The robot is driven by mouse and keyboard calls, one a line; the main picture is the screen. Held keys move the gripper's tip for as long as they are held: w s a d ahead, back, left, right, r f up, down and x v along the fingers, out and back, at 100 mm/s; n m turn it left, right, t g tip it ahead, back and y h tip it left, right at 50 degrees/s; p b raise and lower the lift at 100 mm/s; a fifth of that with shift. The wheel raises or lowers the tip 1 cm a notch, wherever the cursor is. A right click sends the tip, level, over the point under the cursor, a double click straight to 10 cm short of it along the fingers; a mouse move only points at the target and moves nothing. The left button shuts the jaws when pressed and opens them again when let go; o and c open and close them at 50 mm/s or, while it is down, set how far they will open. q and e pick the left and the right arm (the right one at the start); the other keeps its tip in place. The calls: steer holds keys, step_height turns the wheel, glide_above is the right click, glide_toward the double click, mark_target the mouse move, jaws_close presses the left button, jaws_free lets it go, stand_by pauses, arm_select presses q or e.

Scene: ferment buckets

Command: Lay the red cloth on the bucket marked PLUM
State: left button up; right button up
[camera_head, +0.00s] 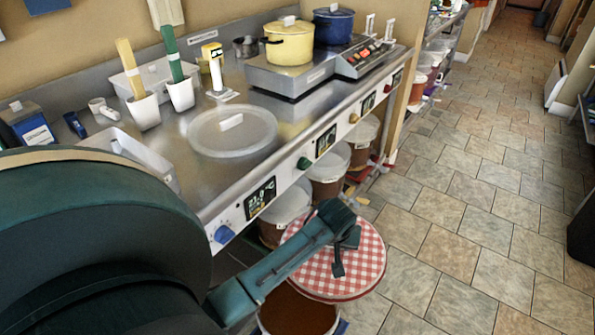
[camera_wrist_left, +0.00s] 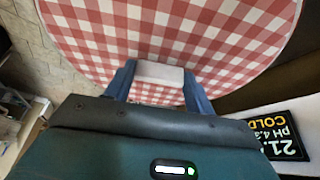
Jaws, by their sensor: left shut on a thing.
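The red cloth (camera_head: 363,266) is a round red-and-white checked piece, and it fills the upper part of the left wrist view (camera_wrist_left: 225,35). My left gripper (camera_head: 343,250) is above the cloth, shut on a white block-like grip (camera_wrist_left: 158,74) at its middle. The cloth hangs partly over an open bucket with brown contents (camera_head: 296,312) at the bottom; I cannot tell if they touch. Buckets with pale tops (camera_head: 287,206), (camera_head: 328,165), (camera_head: 362,131) stand under the counter. I cannot read PLUM on any bucket. My right gripper is not in view.
The steel counter (camera_head: 205,178) has displays and knobs along its front. On it are a round translucent lid (camera_head: 232,130), white cups with brushes, a yellow pot (camera_head: 289,42) and a blue pot (camera_head: 333,25).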

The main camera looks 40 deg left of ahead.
arm_select(q)
steer(key=s+a+f+b, duration=0.1)
steer(key=s+f, duration=0.2)
steer(key=f, duration=0.3)
steer(key=s+a+f+b, duration=0.1)
steer(key=s+f+b, duration=0.1)
steer(key=f, duration=0.4)
steer(key=s+a+f+n+b, duration=0.1)
steer(key=s+f, duration=0.2)
steer(key=f, duration=0.3)
steer(key=shift+s+a+f+y, duration=0.15)
steer(key=shift+s+a+y, duration=0.15)
steer(key=shift+s+a, duration=0.1)
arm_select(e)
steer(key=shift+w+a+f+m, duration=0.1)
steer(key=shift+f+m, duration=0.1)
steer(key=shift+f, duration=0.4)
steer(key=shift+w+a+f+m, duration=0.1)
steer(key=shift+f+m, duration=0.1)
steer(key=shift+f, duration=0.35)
arm_select(q)
steer(key=shift+s+d+f+p, duration=0.1)
steer(key=shift+s+p, duration=0.05)
steer(key=shift+p, duration=0.2)
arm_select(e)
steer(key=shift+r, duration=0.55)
arm_select(q)
steer(key=shift+f, duration=0.5)
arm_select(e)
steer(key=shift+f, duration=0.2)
